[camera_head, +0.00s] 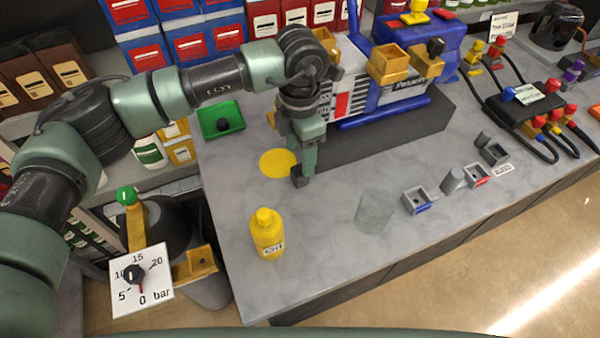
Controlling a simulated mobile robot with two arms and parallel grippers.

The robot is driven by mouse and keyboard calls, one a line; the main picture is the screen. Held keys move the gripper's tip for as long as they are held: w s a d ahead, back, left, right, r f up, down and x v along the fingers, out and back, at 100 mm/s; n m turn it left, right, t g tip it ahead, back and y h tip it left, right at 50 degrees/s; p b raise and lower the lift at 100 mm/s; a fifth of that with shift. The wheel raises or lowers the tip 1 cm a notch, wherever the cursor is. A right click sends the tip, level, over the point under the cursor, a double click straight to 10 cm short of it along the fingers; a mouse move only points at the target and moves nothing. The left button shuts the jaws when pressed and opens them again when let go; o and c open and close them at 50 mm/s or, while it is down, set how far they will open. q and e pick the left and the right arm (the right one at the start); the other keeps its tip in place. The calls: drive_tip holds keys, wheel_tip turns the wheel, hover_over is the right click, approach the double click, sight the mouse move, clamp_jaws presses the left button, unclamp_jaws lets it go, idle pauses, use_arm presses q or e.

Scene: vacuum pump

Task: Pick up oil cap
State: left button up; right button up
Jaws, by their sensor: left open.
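My left gripper (303,172) points down at the left front end of the vacuum pump (385,92), above the grey bench. It is open, and I see nothing between its fingers; the arm hides part of the pump end. A small black cap-like part (223,125) lies in a green tray (208,112) left of the gripper; I cannot tell for sure if it is the oil cap. A black knob (435,46) also sits on top of the pump. A yellow oil bottle (267,234) stands upright near the bench's front left. My right gripper is not in view.
A yellow disc (277,163) lies flat beside the gripper. A clear glass (374,211) and several small grey parts (416,200) stand on the right front. A pressure dial (140,280) is at lower left. Bench between bottle and glass is clear.

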sight(300, 169)
use_arm(q)
wheel_tip(300, 169, down, 5)
drive_tip(key=shift+f+p, duration=0.15)
drive_tip(key=shift+p, duration=0.4)
clamp_jaws()
